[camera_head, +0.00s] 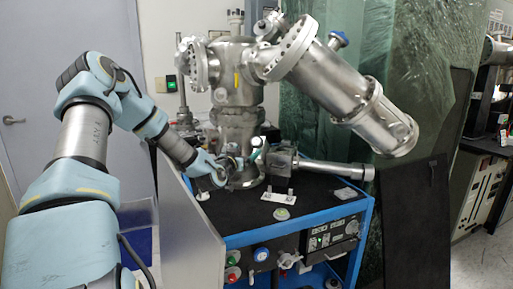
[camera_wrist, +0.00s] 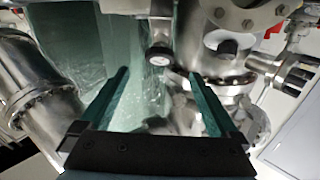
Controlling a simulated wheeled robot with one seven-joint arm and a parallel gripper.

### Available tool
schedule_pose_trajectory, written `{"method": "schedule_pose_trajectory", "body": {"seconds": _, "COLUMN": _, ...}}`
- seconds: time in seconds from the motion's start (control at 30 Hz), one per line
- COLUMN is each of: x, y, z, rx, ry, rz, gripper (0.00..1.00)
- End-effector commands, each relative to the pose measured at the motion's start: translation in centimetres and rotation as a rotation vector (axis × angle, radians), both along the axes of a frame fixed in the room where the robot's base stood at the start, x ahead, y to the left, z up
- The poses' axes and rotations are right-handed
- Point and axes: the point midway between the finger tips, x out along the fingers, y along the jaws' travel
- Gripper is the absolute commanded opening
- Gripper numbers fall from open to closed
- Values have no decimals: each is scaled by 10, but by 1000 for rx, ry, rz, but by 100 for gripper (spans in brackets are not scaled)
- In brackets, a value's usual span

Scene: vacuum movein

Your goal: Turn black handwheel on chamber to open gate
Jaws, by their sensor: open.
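The steel chamber (camera_head: 236,75) stands on the blue-edged cart, with a large flanged tube angling down right. It also shows in the wrist view as a flanged body (camera_wrist: 262,57). A small dark round knob (camera_wrist: 228,47) sits on it, right of my fingers; I cannot tell if it is the black handwheel. A small round part with a white face (camera_wrist: 159,57) shows beyond and between the fingertips. My gripper (camera_wrist: 158,74) is open, with nothing between its teal fingers. In the head view my gripper (camera_head: 236,164) is low by the chamber's base, partly lost among fittings.
The cart's dark top (camera_head: 318,190) has a horizontal steel cylinder (camera_head: 335,170) on the right. A cart front panel (camera_head: 330,238) carries knobs and switches. Green plastic sheeting (camera_head: 405,75) hangs behind. A grey panel (camera_head: 187,215) stands left of the cart.

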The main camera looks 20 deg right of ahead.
Motion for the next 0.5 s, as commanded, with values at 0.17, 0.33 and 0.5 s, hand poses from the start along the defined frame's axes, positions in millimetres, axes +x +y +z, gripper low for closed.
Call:
{"method": "schedule_pose_trajectory", "body": {"seconds": 0.17, "x": 17, "y": -13, "z": 2, "rx": -4, "ry": 2, "rz": 1, "gripper": 96}}
{"method": "schedule_pose_trajectory", "body": {"seconds": 0.33, "x": 43, "y": -34, "z": 3, "rx": -1, "ry": 2, "rz": 0, "gripper": 96}}
{"method": "schedule_pose_trajectory", "body": {"seconds": 0.5, "x": 66, "y": -51, "z": 2, "rx": 0, "ry": 2, "rz": 1, "gripper": 96}}
